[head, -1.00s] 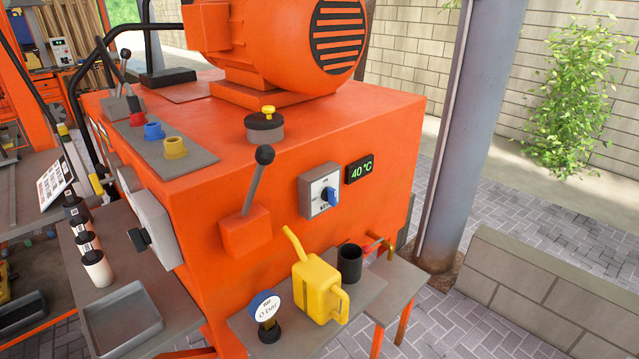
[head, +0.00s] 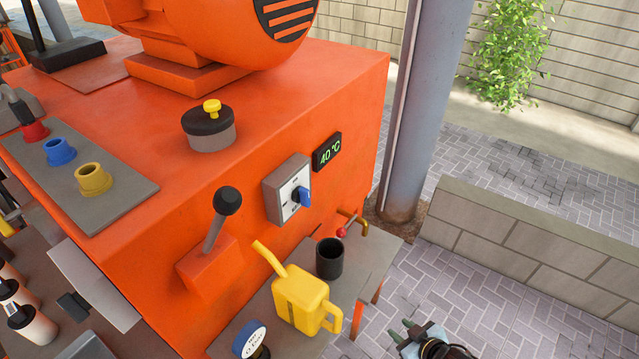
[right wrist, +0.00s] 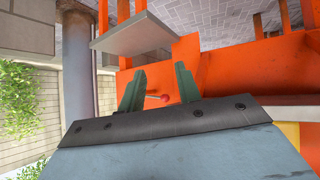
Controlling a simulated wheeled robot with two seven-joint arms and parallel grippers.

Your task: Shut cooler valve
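A small tap with a red-tipped handle (head: 342,232) and a brass-coloured pipe (head: 359,222) is on the orange machine's right end, behind the black cup; it looks like the cooler valve. My right gripper (head: 403,332) is at the bottom right of the head view, above the paving and clear of the shelf. In the right wrist view its two green fingers (right wrist: 160,86) are spread with nothing between them. My left gripper is out of view.
A grey shelf (head: 352,300) holds a yellow can (head: 302,300), a black cup (head: 329,259) and a round gauge (head: 250,340). A lever (head: 222,215), blue selector switch (head: 304,197) and 40 °C display (head: 327,151) are on the machine. A post (head: 420,110) stands behind.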

